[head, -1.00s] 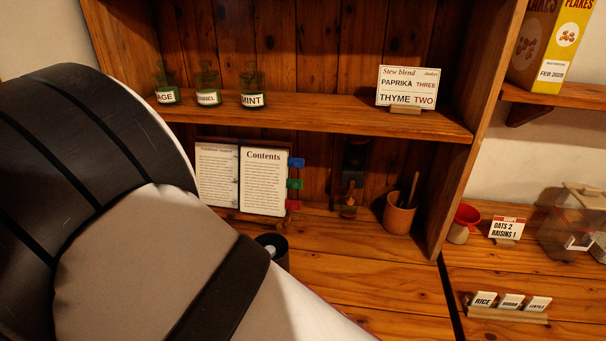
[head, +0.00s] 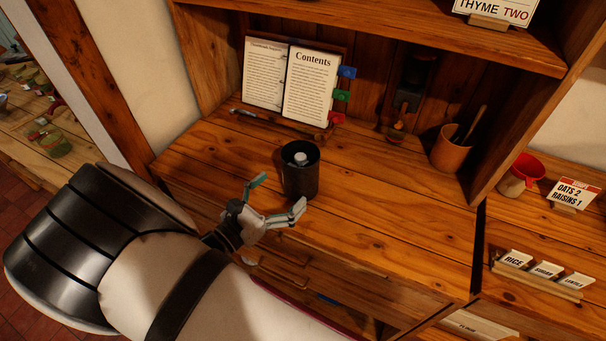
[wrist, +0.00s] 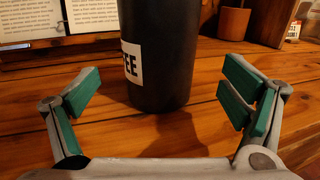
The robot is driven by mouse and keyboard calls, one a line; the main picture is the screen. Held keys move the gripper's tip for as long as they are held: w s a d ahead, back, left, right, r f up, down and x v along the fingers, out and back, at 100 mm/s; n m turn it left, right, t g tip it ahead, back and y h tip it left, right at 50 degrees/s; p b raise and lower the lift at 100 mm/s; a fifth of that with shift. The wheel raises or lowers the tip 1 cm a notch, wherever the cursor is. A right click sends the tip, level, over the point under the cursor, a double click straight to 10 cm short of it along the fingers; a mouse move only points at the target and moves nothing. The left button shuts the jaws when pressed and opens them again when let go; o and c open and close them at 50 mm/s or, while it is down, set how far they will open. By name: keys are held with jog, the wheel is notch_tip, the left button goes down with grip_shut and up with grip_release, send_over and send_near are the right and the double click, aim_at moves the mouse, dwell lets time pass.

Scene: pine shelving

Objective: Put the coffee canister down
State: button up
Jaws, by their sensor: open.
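The coffee canister (head: 301,177) is a dark, open-topped cylinder with something pale inside. It stands upright on the wooden counter (head: 380,225). In the wrist view the canister (wrist: 168,60) shows part of a white label with letters ending "FEE". My gripper (head: 281,198) is open and empty, its green-padded fingers just in front of the canister. In the wrist view my gripper (wrist: 155,100) has its fingers spread wide to either side, with the canister beyond them and clear of both pads.
An open book (head: 290,80) stands behind the canister, with a thin tool (head: 275,122) lying before it. A terracotta pot (head: 452,150), a red-rimmed cup (head: 521,174) and label cards (head: 543,272) stand to the right. The counter right of the canister is clear.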

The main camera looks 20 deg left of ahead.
aim_at(298, 174)
jog(key=shift+b+x, duration=0.55)
jog(key=shift+x, duration=2.75)
jog(key=shift+a, duration=0.15)
jog(key=c, duration=2)
jog(key=shift+o, duration=0.2)
jog(key=shift+r, duration=0.15)
